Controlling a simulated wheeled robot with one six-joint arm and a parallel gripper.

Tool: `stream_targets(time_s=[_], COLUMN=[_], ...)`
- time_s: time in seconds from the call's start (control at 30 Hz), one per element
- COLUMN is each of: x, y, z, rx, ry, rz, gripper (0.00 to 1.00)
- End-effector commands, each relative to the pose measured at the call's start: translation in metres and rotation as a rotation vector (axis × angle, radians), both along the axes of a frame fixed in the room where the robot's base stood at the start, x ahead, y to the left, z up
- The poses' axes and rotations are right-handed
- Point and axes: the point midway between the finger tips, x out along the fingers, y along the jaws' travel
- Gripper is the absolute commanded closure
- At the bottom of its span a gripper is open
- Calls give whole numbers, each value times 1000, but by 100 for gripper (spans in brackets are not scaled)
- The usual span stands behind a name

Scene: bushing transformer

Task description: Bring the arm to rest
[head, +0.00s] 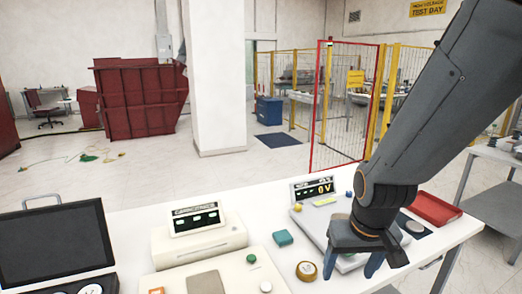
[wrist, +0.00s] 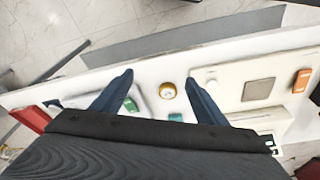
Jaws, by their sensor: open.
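My gripper (head: 384,262) hangs at the end of my grey arm (head: 420,100), over the right part of the white table (head: 140,222). Its two blue fingers are spread with nothing between them in the head view. In the wrist view, my gripper (wrist: 163,93) shows both blue fingers wide apart, pointing at the table's edge. A round yellow-rimmed knob (wrist: 167,90) appears between them in the picture, lower down on the table. The fingers partly cover a device with a 0V display (head: 312,189).
A cream instrument (head: 200,238), teal block (head: 283,238), yellow-rimmed round piece (head: 306,271) and open black case (head: 55,248) stand on the table. A red tray (head: 434,209) lies right of my gripper. A red-framed fence (head: 343,105) stands beyond the table.

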Motion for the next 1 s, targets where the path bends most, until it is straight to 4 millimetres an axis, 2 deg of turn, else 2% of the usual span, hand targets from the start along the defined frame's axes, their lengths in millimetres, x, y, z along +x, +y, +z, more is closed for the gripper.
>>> stream_targets(time_s=[0.33,0.53,0.67,1.0], x=[2,3,4,8], y=[0,0,0,1], z=[-18,-38,-55,-116], rx=[0,0,1,1], ry=[14,28,42,95], rz=[0,0,0,-1], gripper=[33,33,33,33])
